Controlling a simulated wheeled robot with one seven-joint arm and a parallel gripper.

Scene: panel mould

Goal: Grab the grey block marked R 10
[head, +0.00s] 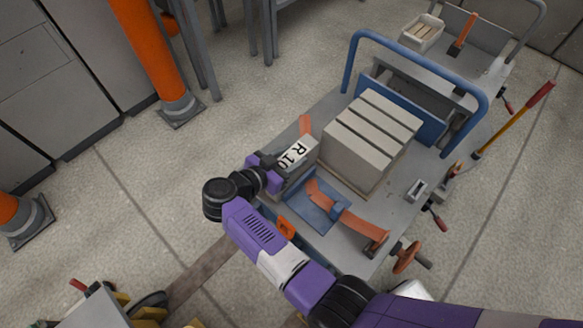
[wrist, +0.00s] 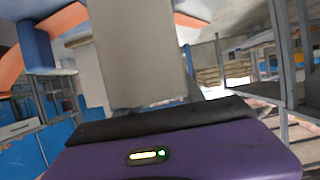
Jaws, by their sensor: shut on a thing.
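The grey block marked R 10 (head: 299,152) is at the left end of the cart, with its black lettering on a white label facing up. My gripper (head: 270,165) is at the block's left side and is shut on it. In the wrist view the grey block (wrist: 136,50) stands right in front of my gripper (wrist: 150,118) and fills the upper middle. The label does not show there. The fingertips are largely hidden, and I cannot tell whether the block still touches the cart.
Several more grey blocks (head: 368,140) stand in a row on the cart (head: 385,205), just right of the held block. An orange strap and blue plate (head: 316,205) lie in front. A blue handle (head: 420,48) arches behind. An orange post (head: 147,45) stands at left.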

